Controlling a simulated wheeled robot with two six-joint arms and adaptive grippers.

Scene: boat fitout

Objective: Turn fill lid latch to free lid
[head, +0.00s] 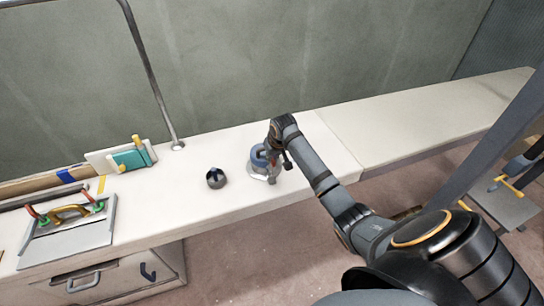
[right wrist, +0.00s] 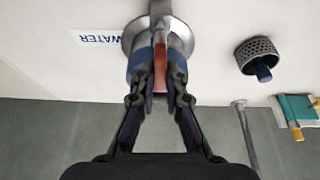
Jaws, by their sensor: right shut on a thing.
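The water fill fitting (head: 263,166) stands on the white counter. It has a blue lid and a round silver base, and a label reading WATER lies beside it in the right wrist view. The fitting fills the top middle of the right wrist view (right wrist: 143,35). A reddish latch (right wrist: 160,55) runs along it. My right gripper (right wrist: 160,75) is shut on the latch, one finger on each side of it. In the head view my right gripper (head: 275,155) partly hides the fitting. My left gripper is not in view.
A dark perforated cup (head: 216,178) stands left of the fitting. A thin metal post (head: 176,144) rises behind it. A teal block (head: 130,158) and a grey tray (head: 68,240) lie farther left. The counter right of the fitting is clear.

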